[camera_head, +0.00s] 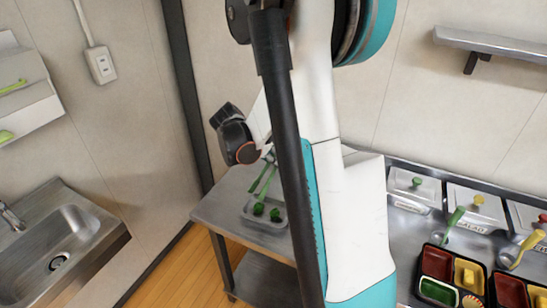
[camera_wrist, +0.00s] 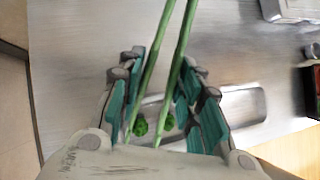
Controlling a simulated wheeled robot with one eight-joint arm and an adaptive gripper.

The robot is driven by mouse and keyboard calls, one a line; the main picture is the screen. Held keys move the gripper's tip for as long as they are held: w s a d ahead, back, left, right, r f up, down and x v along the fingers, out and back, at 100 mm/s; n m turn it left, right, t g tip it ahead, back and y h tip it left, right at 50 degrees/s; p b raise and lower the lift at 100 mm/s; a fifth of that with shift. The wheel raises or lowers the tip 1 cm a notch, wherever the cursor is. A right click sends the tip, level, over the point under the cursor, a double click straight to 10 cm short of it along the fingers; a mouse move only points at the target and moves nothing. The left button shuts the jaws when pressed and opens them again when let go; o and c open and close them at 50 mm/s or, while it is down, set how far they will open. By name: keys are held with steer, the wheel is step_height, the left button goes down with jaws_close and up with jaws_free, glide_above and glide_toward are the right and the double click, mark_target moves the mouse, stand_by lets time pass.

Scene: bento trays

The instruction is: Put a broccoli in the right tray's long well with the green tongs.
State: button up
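The green tongs (camera_head: 264,181) run down from my gripper (camera_head: 268,156) to the small broccoli tray (camera_head: 281,224) on the steel table. Two broccoli pieces show, one left (camera_head: 258,208) and one right (camera_head: 275,214). In the wrist view the tongs' two arms (camera_wrist: 149,72) pass apart between the teal fingers of my gripper (camera_wrist: 169,60), which seem to press on them from both sides. The broccoli (camera_wrist: 140,127) shows behind the tongs, low in that view; no piece is visibly pinched. The right bento tray (camera_head: 491,290) is at the head view's lower right edge, partly cut off.
The left bento tray (camera_head: 421,284) stands beside it. Lidded steel containers (camera_head: 415,187) and other tongs (camera_head: 453,222) are behind the trays. A sink (camera_head: 60,235) is at the left, a wall shelf (camera_head: 490,40) at upper right. My arm hides the middle of the head view.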

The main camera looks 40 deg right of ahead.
steer(key=shift+f, duration=0.15)
steer(key=shift+f+b, duration=1.5)
steer(key=shift+f, duration=0.15)
steer(key=shift+f+b, duration=1.45)
steer(key=shift+f, duration=0.3)
jaws_close()
steer(key=shift+r, duration=0.1)
